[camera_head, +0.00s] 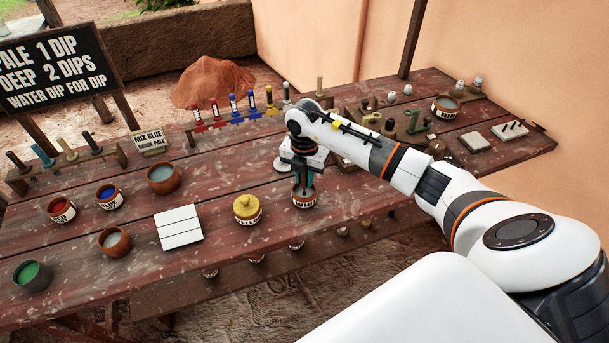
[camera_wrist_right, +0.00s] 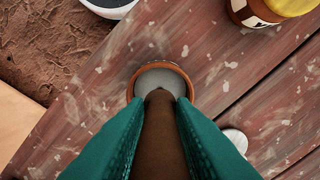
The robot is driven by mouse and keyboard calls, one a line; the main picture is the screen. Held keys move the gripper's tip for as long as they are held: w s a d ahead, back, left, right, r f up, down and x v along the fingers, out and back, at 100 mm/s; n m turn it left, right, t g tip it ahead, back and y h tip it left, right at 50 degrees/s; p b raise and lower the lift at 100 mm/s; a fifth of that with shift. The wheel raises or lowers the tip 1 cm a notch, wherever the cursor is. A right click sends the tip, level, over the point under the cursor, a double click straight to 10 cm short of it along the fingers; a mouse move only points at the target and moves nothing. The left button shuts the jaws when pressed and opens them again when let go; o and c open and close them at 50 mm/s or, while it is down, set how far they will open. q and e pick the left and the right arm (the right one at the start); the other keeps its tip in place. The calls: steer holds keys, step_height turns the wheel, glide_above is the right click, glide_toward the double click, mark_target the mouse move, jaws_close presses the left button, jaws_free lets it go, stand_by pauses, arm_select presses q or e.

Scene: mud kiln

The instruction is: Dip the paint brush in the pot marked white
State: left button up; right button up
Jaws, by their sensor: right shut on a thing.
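The pot marked white (camera_head: 305,203) is a small terracotta pot near the front edge of the table. It also shows in the right wrist view (camera_wrist_right: 132,90), with pale grey-white paint inside. My right gripper (camera_head: 304,186) is directly above this pot, its fingertips close to the rim. In the right wrist view its teal fingers (camera_wrist_right: 155,135) are shut on the brown handle of the paint brush (camera_wrist_right: 158,125). The handle points down at the pot's mouth. The bristles are hidden, so I cannot tell how deep they reach. My left gripper is not in view.
Further left are a white tile (camera_head: 180,228), red (camera_head: 61,209) and blue (camera_head: 109,197) pots, and a green pot (camera_head: 32,275).

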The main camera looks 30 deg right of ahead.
stand_by(0.4)
steer(key=shift+r+p, duration=2.7)
steer(key=shift+r, duration=0.8)
